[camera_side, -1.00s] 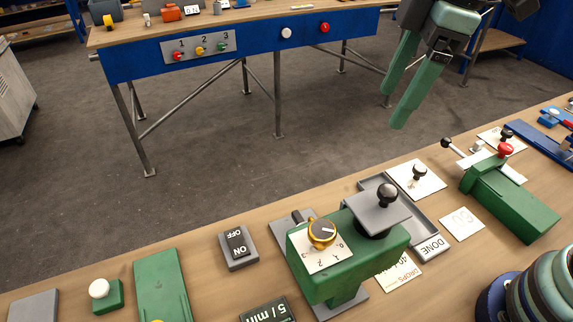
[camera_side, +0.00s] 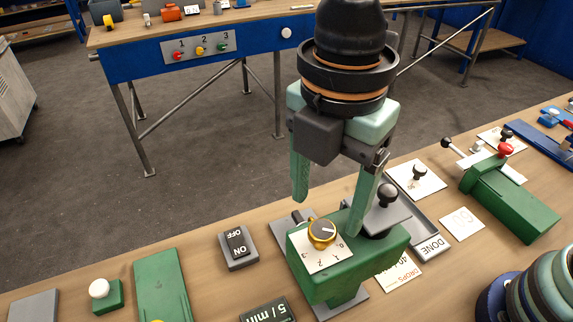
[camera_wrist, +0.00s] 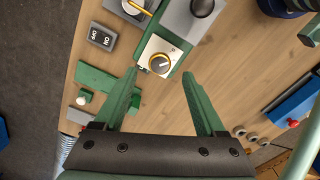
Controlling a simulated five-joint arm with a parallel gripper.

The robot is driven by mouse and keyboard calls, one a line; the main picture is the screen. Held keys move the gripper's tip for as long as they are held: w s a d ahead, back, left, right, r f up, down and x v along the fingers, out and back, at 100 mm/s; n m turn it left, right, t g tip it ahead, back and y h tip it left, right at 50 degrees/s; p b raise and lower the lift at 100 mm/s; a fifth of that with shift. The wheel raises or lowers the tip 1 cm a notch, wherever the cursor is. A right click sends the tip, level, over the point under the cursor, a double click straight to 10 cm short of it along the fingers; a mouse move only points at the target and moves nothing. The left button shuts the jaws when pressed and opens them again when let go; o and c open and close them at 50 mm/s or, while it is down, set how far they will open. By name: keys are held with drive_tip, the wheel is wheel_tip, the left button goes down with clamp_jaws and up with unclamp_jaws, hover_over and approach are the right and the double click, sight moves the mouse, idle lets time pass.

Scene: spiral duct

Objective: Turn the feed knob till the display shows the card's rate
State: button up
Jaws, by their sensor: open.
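The feed knob (camera_side: 322,232) is a gold-rimmed dial with a dark face and a light pointer line, on a white numbered plate on a green housing (camera_side: 330,283). It also shows in the wrist view (camera_wrist: 160,63). The display (camera_side: 265,311) reads "5 / min", cut off by the bottom edge. The card (camera_side: 399,273) says "DROPS" and a number partly hidden by the housing. My gripper (camera_side: 328,216) is open and empty above the housing. In the wrist view, its fingertips (camera_wrist: 160,75) lie on either side of the knob, apart from it.
An ON/OFF switch (camera_side: 238,247) sits left of the housing. A dark ball-topped post (camera_side: 387,195) on a grey plate rises close to my right finger.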

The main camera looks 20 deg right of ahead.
sight(323, 229)
drive_tip(key=shift+f, duration=2.15)
clamp_jaws()
